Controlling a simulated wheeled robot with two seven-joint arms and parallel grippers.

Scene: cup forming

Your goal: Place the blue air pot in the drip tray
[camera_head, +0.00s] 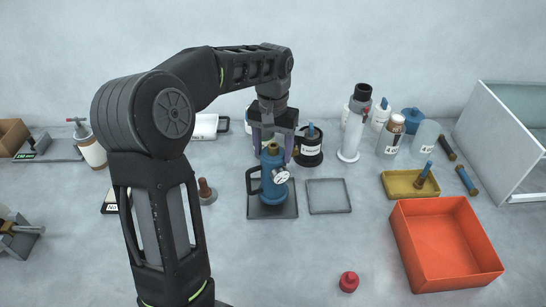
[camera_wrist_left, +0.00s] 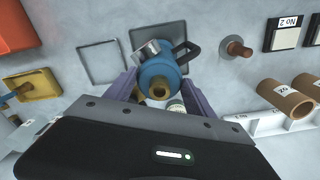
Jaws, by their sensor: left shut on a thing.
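The blue air pot (camera_head: 268,187) has a dark side handle, a round white gauge and a brass top fitting. It is upright in my left gripper (camera_head: 272,148), whose purple fingers are shut on its upper part. The pot also shows in the left wrist view (camera_wrist_left: 158,72) between the fingers (camera_wrist_left: 155,92). The pot is over a dark square tray (camera_head: 289,211), within its outline; whether its base touches the tray I cannot tell. An empty grey square tray (camera_head: 328,209) lies just right of it. Which one is the drip tray is not marked. My right gripper is not in view.
An orange bin (camera_head: 445,243) and a yellow tray (camera_head: 398,184) stand to the right. A wooden-knobbed peg (camera_head: 206,190) is left of the pot. A red knob (camera_head: 348,282) lies in front.

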